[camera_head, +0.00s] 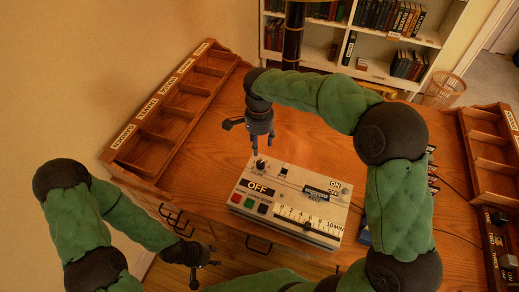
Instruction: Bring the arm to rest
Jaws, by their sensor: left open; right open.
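My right gripper (258,150) hangs from my green-sleeved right arm, pointing down above the back left part of a grey control box. It is open, and its fingertips are close over a small dark knob or switch (259,163); I cannot tell whether they touch it. My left gripper (204,264) is at the lower left, in front of the desk's front edge, open and empty. The control box (236,199) carries an "OFF" label, an "ON" label, coloured buttons and a numbered scale marked in minutes.
The wooden desk (212,160) has a labelled compartment tray (150,139) on its left and another (488,150) on its right. A dark pole (292,45) stands behind it. Bookshelves (330,30) and a wicker basket (443,91) are further back. Bare desk lies left of the box.

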